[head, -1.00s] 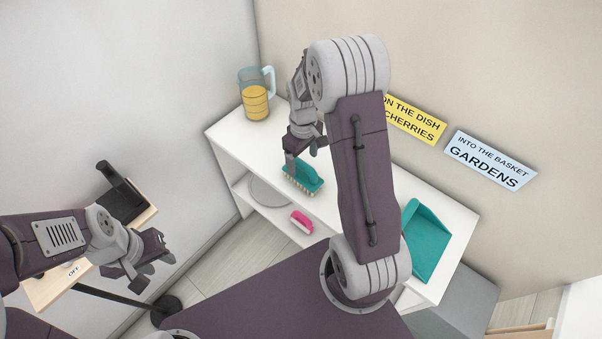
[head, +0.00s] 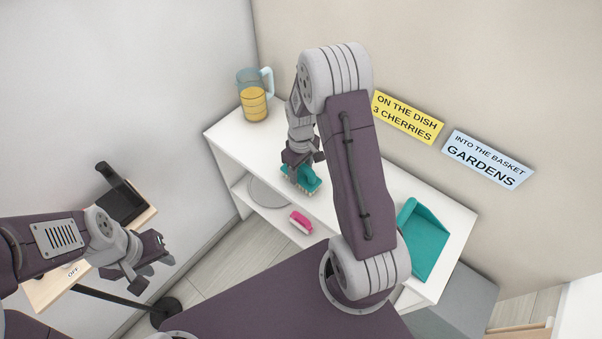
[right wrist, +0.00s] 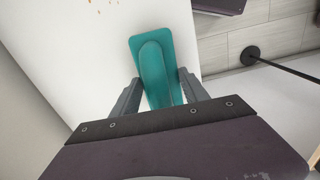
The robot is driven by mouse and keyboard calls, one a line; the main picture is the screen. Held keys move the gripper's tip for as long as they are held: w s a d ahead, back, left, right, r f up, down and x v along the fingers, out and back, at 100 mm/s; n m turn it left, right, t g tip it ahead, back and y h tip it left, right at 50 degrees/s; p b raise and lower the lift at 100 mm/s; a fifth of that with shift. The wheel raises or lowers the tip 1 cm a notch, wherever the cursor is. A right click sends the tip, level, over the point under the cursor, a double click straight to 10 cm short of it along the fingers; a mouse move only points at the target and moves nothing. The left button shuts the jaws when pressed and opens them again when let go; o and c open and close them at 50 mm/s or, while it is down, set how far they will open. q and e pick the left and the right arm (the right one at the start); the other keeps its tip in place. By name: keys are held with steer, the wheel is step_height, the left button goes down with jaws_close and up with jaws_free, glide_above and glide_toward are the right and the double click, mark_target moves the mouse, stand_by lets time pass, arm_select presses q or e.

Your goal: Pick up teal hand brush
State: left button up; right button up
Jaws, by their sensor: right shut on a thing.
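The teal hand brush (head: 311,185) is at the top shelf's front edge, its pale bristles facing down. My right gripper (head: 301,168) is over it and partly hides it. In the right wrist view the brush (right wrist: 151,58) lies between the two fingers of my right gripper (right wrist: 158,95), which is shut on its handle. I cannot tell whether the bristles still touch the shelf. My left gripper (head: 150,265) is at the left, away from the brush; its fingers look apart and hold nothing.
A white shelf unit (head: 232,138) bears a jug of yellow liquid (head: 253,100) and a teal dustpan (head: 422,240). On its lower level are a grey round dish (head: 268,192) and a pink brush (head: 300,221). A yellow sign (head: 408,117) and a blue sign (head: 487,160) are on the wall.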

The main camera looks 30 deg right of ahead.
steer(key=shift+r, duration=0.1)
steer(key=r, duration=0.4)
steer(key=shift+s+d+r, duration=0.15)
steer(key=shift+d, duration=0.05)
steer(key=s+d+r, duration=0.6)
steer(key=s, duration=0.3)
steer(key=shift+d+r, duration=0.25)
steer(key=shift+d, duration=0.05)
